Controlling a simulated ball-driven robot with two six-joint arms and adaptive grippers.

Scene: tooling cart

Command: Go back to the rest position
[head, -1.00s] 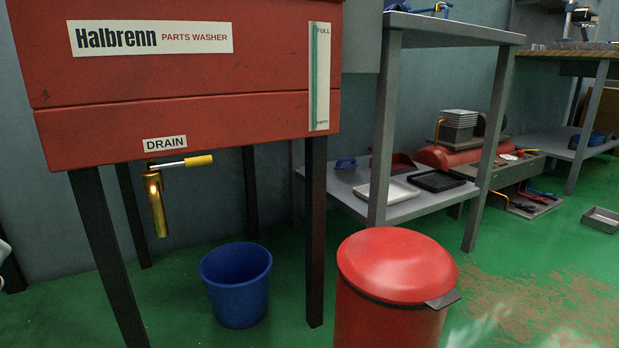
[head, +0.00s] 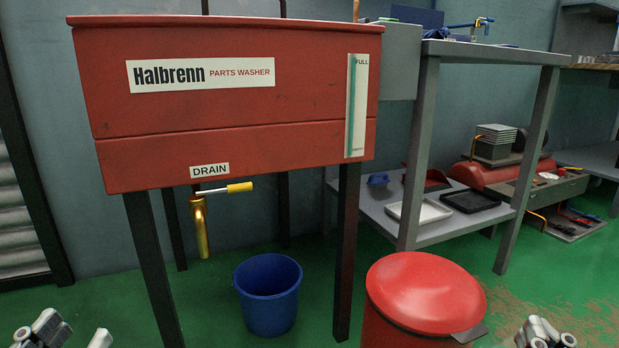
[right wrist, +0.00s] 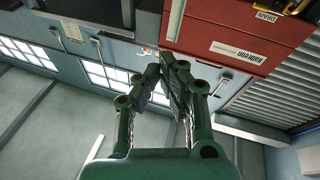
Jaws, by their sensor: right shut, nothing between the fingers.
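My right gripper (right wrist: 170,62) is shut and empty in the right wrist view, its two green-tinted fingers meeting at the tips in free air. Part of it shows at the bottom right of the head view (head: 543,333), beyond the red bin. Parts of my left gripper (head: 68,333) show at the bottom left corner of the head view. Two pale pieces stand apart there, but the frame edge cuts them off, so its opening is unclear. Nothing is seen held.
A red parts washer (head: 240,100) stands on dark legs, with a drain tap (head: 201,225) above a blue bucket (head: 268,295). A lidded red bin (head: 425,290) stands at front right. A grey shelf unit (head: 427,150) is behind it. Green floor is clear at left.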

